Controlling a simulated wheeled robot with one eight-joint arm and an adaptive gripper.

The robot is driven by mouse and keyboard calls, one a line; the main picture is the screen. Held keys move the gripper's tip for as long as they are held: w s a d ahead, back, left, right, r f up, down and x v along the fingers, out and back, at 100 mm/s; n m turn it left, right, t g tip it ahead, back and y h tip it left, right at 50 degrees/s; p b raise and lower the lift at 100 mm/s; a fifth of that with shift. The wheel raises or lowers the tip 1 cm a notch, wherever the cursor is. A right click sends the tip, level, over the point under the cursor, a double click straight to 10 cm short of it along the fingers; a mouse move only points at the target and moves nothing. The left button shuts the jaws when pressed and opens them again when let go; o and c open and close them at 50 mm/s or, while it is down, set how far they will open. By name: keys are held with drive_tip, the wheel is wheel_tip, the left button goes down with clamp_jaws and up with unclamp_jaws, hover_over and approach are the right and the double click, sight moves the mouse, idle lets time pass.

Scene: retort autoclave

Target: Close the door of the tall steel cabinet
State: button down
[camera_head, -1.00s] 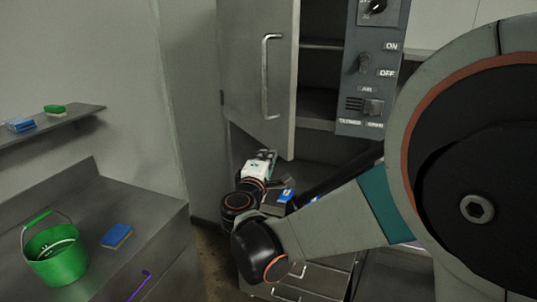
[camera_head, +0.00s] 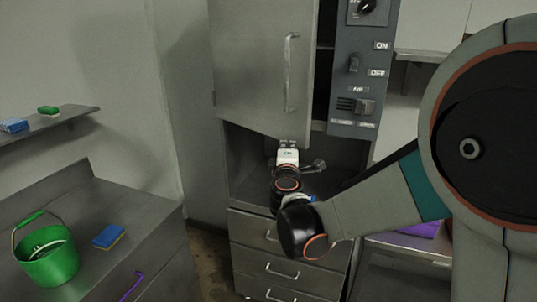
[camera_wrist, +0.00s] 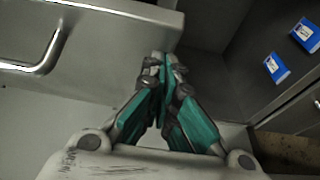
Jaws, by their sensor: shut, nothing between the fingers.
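The tall steel cabinet's door (camera_head: 250,70) is a grey panel hinged on its left, with a long vertical handle (camera_head: 290,72). It stands slightly ajar; a narrow dark gap shows between its right edge and the control panel. My gripper (camera_head: 288,144) is at the door's bottom edge, near its right corner. In the wrist view, my gripper (camera_wrist: 160,62) has its teal fingers together, empty, with the tips at the corner of the door (camera_wrist: 120,30). The handle (camera_wrist: 42,52) is to their left. I cannot tell whether the tips touch the door.
A control panel (camera_head: 360,75) with a knob and switches is right of the door. Below the door are an open compartment and drawers (camera_head: 285,268). A counter at left holds a green bucket (camera_head: 50,262) and a blue sponge (camera_head: 109,236). A small shelf (camera_head: 60,122) is above.

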drive_tip(key=w+d, duration=1)
drive_tip(key=w, duration=0.2)
drive_tip(key=shift+b, duration=0.4)
drive_tip(key=shift+w+d+r, duration=0.1)
drive_tip(key=shift+w+r, duration=0.05)
